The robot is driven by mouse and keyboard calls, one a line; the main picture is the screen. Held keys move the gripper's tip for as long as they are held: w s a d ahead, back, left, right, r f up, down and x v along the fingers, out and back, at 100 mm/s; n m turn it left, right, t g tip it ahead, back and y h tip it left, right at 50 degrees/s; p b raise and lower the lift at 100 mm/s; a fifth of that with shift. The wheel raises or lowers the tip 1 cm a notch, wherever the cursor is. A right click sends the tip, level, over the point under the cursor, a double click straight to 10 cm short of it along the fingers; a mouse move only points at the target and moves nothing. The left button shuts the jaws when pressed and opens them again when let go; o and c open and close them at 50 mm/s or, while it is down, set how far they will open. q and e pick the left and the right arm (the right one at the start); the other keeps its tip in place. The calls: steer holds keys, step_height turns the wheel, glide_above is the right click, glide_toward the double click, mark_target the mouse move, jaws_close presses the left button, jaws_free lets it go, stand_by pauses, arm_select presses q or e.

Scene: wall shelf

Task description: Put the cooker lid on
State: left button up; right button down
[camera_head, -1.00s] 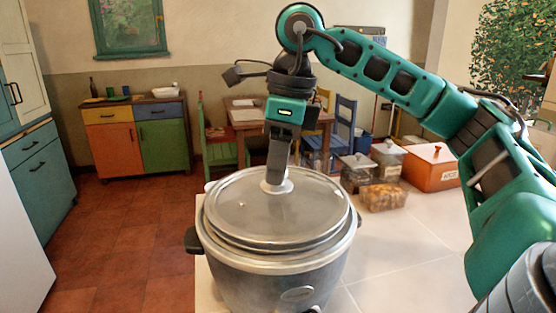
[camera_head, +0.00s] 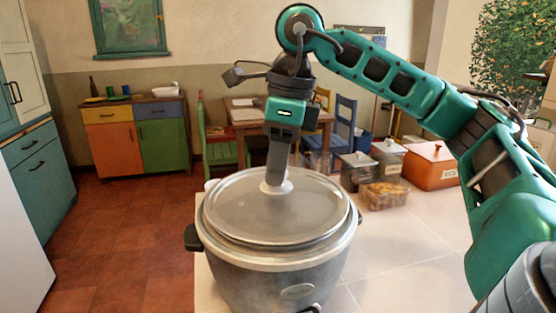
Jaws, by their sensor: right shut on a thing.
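A large grey cooker (camera_head: 275,277) with dark side handles stands on the white counter at the middle front. Its glass lid (camera_head: 245,213) with a metal rim lies over the cooker's opening, close to level; I cannot tell whether the rim is fully seated all round. My right gripper (camera_head: 277,183) points down from above and is shut on the pale knob (camera_head: 268,189) at the lid's centre. The fingers hide part of the knob. My left gripper is not in view.
The white tiled counter (camera_head: 400,260) is free to the right of the cooker. Lidded containers (camera_head: 357,170), a box of food (camera_head: 384,195) and an orange bin (camera_head: 430,168) stand behind right. Cabinets and a table with chairs are farther back.

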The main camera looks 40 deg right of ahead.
steer(key=c, duration=0.6)
jaws_free()
steer(key=shift+c, duration=0.2)
steer(key=r+p, duration=0.1)
steer(key=r, duration=0.1)
steer(key=r+p, duration=0.1)
steer(key=r, duration=0.2)
steer(key=s+r+p, duration=0.1)
steer(key=r, duration=0.2)
steer(key=shift+d+r, duration=0.25)
steer(key=shift+d, duration=0.1)
steer(key=shift+s+d+r, duration=0.15)
steer(key=shift+r, duration=0.9)
steer(key=shift+s+d+r, duration=0.1)
steer(key=shift+r, duration=0.95)
steer(key=shift+s, duration=0.15)
